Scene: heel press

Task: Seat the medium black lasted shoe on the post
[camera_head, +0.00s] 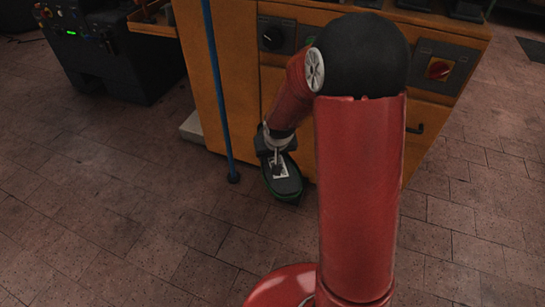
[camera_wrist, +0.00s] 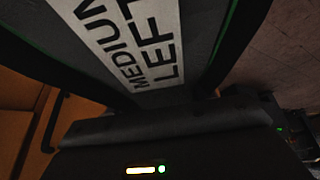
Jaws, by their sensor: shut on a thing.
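A dark, nearly black shoe (camera_head: 284,184) with a green edge and a white label hangs sole-side or label-side toward the head camera, in front of the orange cabinet. My gripper (camera_head: 276,150) is shut on it at its upper end. In the wrist view the dark shoe (camera_wrist: 205,25) fills the top, with green lines along it and a label (camera_wrist: 135,38) reading MEDIUM LEFT. The shoe's far side is hidden. I cannot make out the post in either view.
A blue upright pole (camera_head: 217,95) stands left of the shoe. A dark machine (camera_head: 105,45) stands at the far left. The tiled floor (camera_head: 100,215) is clear in front.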

